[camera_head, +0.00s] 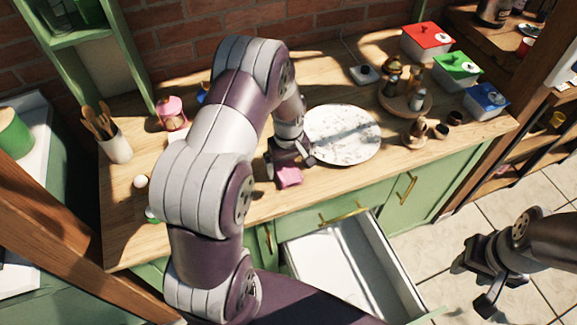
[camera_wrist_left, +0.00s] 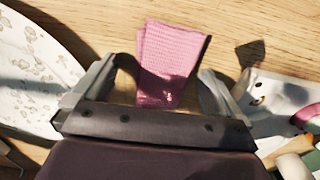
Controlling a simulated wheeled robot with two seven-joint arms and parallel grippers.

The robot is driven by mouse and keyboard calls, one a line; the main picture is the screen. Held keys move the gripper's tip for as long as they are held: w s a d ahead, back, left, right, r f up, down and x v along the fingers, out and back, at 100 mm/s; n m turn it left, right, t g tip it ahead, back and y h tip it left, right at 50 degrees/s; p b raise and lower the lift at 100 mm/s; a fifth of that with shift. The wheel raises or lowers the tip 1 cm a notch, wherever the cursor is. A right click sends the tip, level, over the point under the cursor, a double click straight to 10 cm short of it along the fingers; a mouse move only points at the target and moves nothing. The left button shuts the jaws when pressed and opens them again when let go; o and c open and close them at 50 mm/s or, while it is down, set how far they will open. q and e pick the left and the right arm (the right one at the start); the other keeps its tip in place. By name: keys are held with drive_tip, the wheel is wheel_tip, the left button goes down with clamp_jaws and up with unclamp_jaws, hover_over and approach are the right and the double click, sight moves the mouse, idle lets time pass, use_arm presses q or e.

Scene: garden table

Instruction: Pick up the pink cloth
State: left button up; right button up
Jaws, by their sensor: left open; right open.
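The pink cloth (camera_head: 288,177) lies folded on the wooden counter near its front edge, just left of the round marble plate. In the left wrist view the cloth (camera_wrist_left: 168,62) lies between and beyond the two fingers. My left gripper (camera_head: 290,160) is open right above the cloth, and its arm hides part of the counter. In the left wrist view the open fingers of my left gripper (camera_wrist_left: 160,85) stand on either side of the cloth. My right gripper (camera_head: 478,275) is open and empty, away from the counter at the lower right, over the floor.
The marble plate (camera_head: 343,134) is close beside the left gripper. An open drawer (camera_head: 345,262) juts out below the counter. Red (camera_head: 427,42), green (camera_head: 457,70) and blue (camera_head: 486,101) boxes stand at the right. A utensil holder (camera_head: 116,148) and a pink jar (camera_head: 172,113) stand at the left.

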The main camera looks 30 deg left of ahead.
use_arm(q)
drive_tip(key=shift+a+f, duration=0.3)
drive_tip(key=shift+a, duration=0.2)
drive_tip(key=shift+c, duration=0.9)
drive_tip(key=shift+d+r, duration=0.1)
drive_tip(key=shift+d, duration=0.15)
drive_tip(key=c, duration=0.8)
drive_tip(key=shift+a, duration=0.15)
